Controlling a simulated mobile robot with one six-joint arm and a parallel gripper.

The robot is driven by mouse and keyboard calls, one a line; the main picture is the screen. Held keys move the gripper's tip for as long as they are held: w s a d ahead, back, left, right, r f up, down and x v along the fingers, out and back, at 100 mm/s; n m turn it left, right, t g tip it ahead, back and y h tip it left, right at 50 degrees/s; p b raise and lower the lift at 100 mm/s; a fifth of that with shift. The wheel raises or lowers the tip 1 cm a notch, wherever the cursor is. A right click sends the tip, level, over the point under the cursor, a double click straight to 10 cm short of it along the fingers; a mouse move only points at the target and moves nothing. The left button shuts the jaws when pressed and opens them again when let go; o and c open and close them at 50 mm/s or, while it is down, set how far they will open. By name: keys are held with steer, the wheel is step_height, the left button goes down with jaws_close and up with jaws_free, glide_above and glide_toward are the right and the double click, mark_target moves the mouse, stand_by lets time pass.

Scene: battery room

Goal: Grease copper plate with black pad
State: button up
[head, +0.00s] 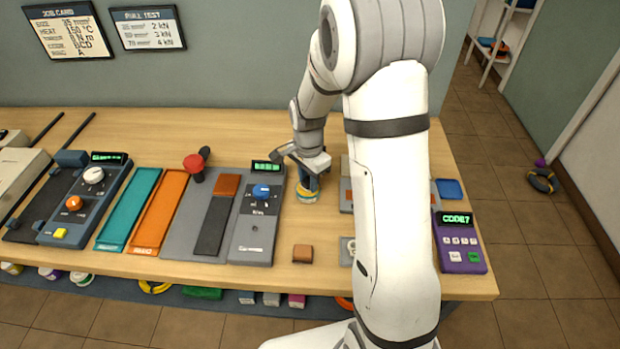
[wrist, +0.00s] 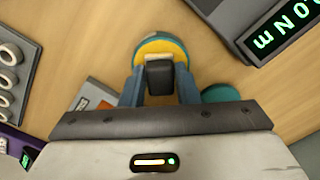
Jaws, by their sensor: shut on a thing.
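My gripper (head: 310,172) is over the bench, right of the grey press-like unit. In the wrist view, my gripper (wrist: 160,85) has its blue fingers shut on a black pad (wrist: 160,76) with a pale edge at its far end. Directly beyond the pad is a round yellow tin (wrist: 160,44) with a teal rim; whether they touch is unclear. In the head view the tin (head: 306,195) shows below the fingers. A small brown, copper-coloured square (head: 303,253) lies in front of the tin; I cannot tell whether it is the copper plate.
The grey unit (head: 254,225) has a blue knob and a lit display. Left of it are a dark strip with an orange-brown end (head: 226,185), a red-knobbed lever (head: 194,164), and orange (head: 160,212) and teal (head: 128,209) trays. A purple keypad (head: 459,243) stands right.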

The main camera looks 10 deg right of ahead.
stand_by(0.3)
steer(key=shift+r+p, duration=2.3)
steer(key=shift+r, duration=1.2)
steer(key=shift+f, duration=0.15)
